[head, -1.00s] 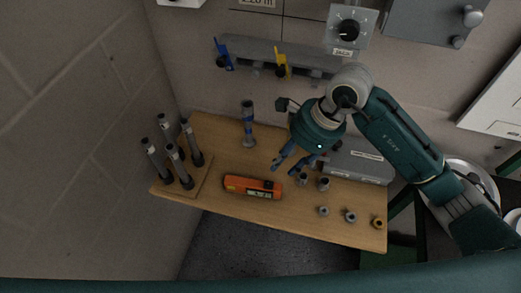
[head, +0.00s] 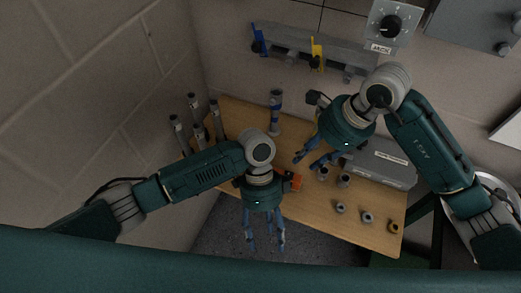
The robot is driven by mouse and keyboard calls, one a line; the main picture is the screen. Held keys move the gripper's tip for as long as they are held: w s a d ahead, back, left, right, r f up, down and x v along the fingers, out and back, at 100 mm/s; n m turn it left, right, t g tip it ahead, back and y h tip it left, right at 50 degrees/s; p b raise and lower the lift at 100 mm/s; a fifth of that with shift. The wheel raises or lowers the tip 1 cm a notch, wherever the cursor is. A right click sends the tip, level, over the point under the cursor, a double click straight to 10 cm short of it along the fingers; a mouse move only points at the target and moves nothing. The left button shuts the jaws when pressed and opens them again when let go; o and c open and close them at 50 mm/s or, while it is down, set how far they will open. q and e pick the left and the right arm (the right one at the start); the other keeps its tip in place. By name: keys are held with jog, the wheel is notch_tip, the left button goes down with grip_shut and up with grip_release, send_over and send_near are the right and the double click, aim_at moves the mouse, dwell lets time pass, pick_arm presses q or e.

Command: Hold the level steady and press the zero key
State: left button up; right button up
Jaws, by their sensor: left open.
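The orange level (head: 294,180) lies on the wooden table. Only its right end shows; my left arm and wrist hide the rest, so its zero key cannot be made out. My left gripper (head: 264,245) is open and empty. In the picture it is below the level, over the floor in front of the table's front edge. My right gripper (head: 308,161) is above the table, up and right of the level's visible end. Its blue fingers look apart with nothing between them.
Several small fittings (head: 367,217) stand at the front right. A wall rail (head: 290,47) carries blue and yellow handles.

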pick_arm(q)
jog(key=w+a+r+t, duration=0.1)
jog(key=w+r+t, duration=0.1)
jog(key=w+r, duration=0.2)
jog(key=w+a+r+m+t+y, duration=0.1)
jog(key=w+r+t, duration=0.1)
jog(key=w+r, duration=0.2)
jog(key=w+a+r+t, duration=0.1)
jog(key=w+r, duration=0.3)
jog(key=w, duration=0.5)
jog(key=shift+w+a+r+m+t+y, duration=0.15)
jog(key=shift+w+r+m+t+y, duration=0.25)
jog(key=shift+t, duration=0.1)
notch_tip(320, 180, down, 11)
jog(key=shift+r, duration=0.2)
